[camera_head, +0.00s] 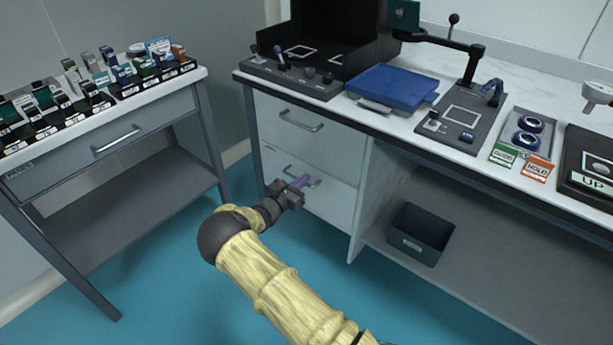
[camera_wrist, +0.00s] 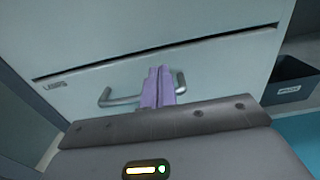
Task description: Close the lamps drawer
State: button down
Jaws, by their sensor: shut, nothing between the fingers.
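The lamps drawer (camera_wrist: 221,62) is the lower drawer of the white cabinet, with a small label at its upper left in the wrist view. It also shows in the head view (camera_head: 328,203), where its front looks about level with the drawer above. Its bar handle (camera_wrist: 119,99) is partly hidden behind my fingers. My gripper (camera_wrist: 158,72) has purple fingers shut together, with nothing visible between them. The fingertips are in front of the handle's middle, close to the drawer front; I cannot tell whether they touch. My gripper also shows at the drawer in the head view (camera_head: 303,180).
An upper drawer (camera_head: 290,130) sits above. A dark bin (camera_head: 420,235) stands on the shelf to the right. A side table (camera_head: 150,140) with its own drawer stands at left. The counter holds a blue case (camera_head: 393,86) and several fixtures. Blue floor is clear around my arm.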

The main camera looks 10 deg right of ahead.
jog(key=p+v, duration=0.2)
jog(key=v, duration=0.8)
jog(key=shift+s+a+p, duration=0.2)
jog(key=shift+s+p, duration=0.05)
jog(key=shift+p, duration=0.05)
jog(key=s+d+r+m+g+y, duration=0.1)
jog(key=s+d+r+m+g, duration=0.1)
jog(key=s+d+m+g, duration=0.4)
jog(key=s+d+r+m+g+y, duration=0.2)
jog(key=s+d+m+g, duration=0.35)
jog(key=d, duration=0.35)
jog(key=s+r+m+y, duration=1)
jog(key=s+r+m, duration=0.4)
jog(key=s, duration=0.4)
notch_tip(320, 180, up, 35)
jog(key=m+t+p, duration=0.1)
jog(key=p, duration=3.5)
jog(key=shift+d+m, duration=0.35)
jog(key=shift+d, duration=0.1)
